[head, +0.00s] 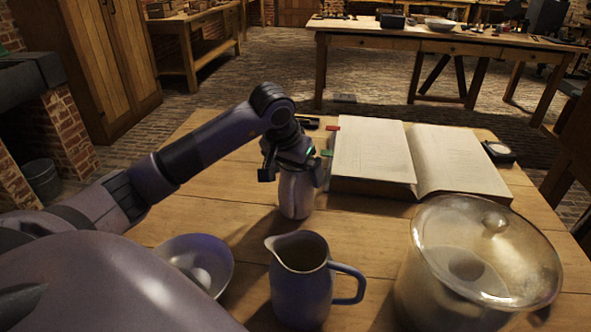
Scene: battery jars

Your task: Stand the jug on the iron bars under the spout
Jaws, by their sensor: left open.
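The blue-grey jug (301,279) stands upright on the wooden table at the front middle. Its spout points left and its handle is on the right. My left gripper (292,171) comes in from the left, pointing down, beyond the jug and apart from it. It is open, with its fingers at either side of the top of a shiny metal vessel (296,196). I cannot tell whether they touch it. The iron bars and the spout above them cannot be made out in this view. My right gripper is not in view.
On the table (189,217), a bowl (222,262) holding a pale round thing is left of the jug. A lidded glass jar (420,285) stands at right. An open book (372,155) lies behind. Bare wood shows left of the metal vessel. A bucket (43,181) stands on the floor.

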